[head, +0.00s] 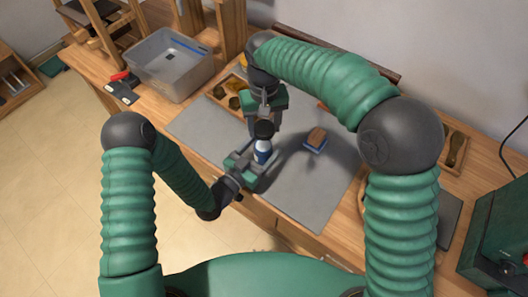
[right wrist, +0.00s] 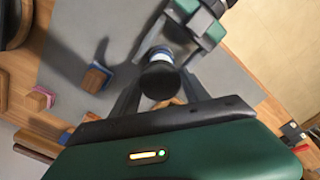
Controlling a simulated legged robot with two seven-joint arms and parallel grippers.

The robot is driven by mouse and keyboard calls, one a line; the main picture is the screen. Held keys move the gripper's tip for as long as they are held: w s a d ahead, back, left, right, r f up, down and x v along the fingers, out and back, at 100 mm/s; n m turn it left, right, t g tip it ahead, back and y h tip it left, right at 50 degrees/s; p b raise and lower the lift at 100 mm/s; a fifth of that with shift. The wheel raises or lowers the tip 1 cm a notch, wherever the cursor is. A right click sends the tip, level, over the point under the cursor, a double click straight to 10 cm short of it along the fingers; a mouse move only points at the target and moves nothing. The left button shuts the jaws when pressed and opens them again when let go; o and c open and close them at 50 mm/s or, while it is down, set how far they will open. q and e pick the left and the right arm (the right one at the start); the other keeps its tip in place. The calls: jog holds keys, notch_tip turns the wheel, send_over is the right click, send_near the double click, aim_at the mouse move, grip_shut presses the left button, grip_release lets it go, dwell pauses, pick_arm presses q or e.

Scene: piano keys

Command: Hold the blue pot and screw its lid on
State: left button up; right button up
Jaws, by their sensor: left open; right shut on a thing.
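The blue pot (head: 262,151) stands upright on the grey mat, with a pale band near its top. Its black lid (head: 264,129) is directly above it; I cannot tell whether it is seated. In the right wrist view the lid (right wrist: 160,80) hides most of the pot (right wrist: 161,54). My right gripper (head: 264,117) comes down from above and is shut on the lid, its fingers on either side in the right wrist view (right wrist: 158,92). My left gripper (head: 250,166) is open low beside the pot, its jaws near the pot's lower part. Contact there is unclear.
The grey mat (head: 305,195) has free room on the right. A brown block with a blue base (head: 315,140) lies there. A clear bin (head: 172,68) and a red-handled tool (head: 122,85) are at the left. A wooden tray (head: 232,92) lies behind the pot.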

pick_arm(q)
jog(key=shift+a, duration=0.25)
jog(key=shift+c, duration=0.3)
jog(key=shift+d, duration=0.1)
grip_shut()
